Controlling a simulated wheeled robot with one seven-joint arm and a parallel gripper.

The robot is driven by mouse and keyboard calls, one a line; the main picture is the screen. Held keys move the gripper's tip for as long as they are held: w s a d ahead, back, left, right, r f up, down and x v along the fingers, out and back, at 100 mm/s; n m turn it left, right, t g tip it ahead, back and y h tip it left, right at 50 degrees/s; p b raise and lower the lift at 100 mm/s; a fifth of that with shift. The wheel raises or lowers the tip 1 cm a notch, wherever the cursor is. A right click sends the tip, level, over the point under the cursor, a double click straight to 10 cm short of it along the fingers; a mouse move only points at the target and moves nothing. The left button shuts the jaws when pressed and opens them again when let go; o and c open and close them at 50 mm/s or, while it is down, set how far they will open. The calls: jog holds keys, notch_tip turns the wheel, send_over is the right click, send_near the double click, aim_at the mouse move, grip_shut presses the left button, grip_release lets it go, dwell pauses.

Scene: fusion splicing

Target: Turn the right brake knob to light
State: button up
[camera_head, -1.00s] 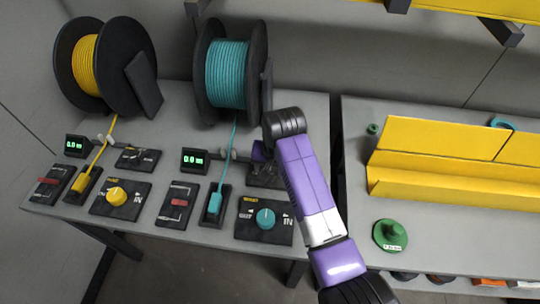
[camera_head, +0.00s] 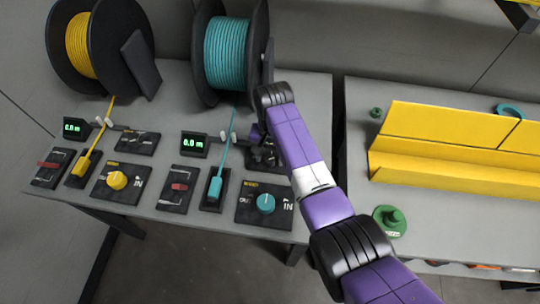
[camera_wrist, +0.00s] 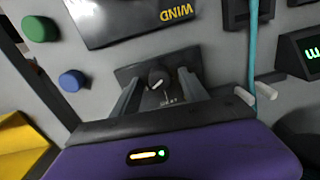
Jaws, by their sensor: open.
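The right brake knob (camera_wrist: 157,78) is a small round black knob with a light mark, on a dark panel with small lettering in the wrist view. In the head view its panel (camera_head: 268,158) sits behind the teal-knob panel and is mostly hidden by my arm. My gripper (camera_wrist: 160,77) is open, its two grey fingers on either side of the knob in the wrist view. Whether they touch it I cannot tell. The light setting on the panel is not readable.
A panel lettered WIND (camera_wrist: 140,18), a teal cable (camera_wrist: 253,45) and a green-lit display (camera_wrist: 303,52) surround the knob. Green (camera_wrist: 40,28) and blue (camera_wrist: 73,79) round pieces lie to the left. The teal spool (camera_head: 227,55) stands behind; a yellow trough (camera_head: 450,150) is on the right table.

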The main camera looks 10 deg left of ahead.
jog(key=shift+c, duration=0.2)
grip_shut()
jog(key=shift+n, duration=0.3)
jog(key=n, duration=0.5)
jog(key=shift+n, duration=0.3)
jog(key=n, duration=0.5)
jog(key=shift+a+n, duration=0.15)
jog(key=shift+n, duration=0.15)
jog(key=shift+o, duration=0.2)
grip_release()
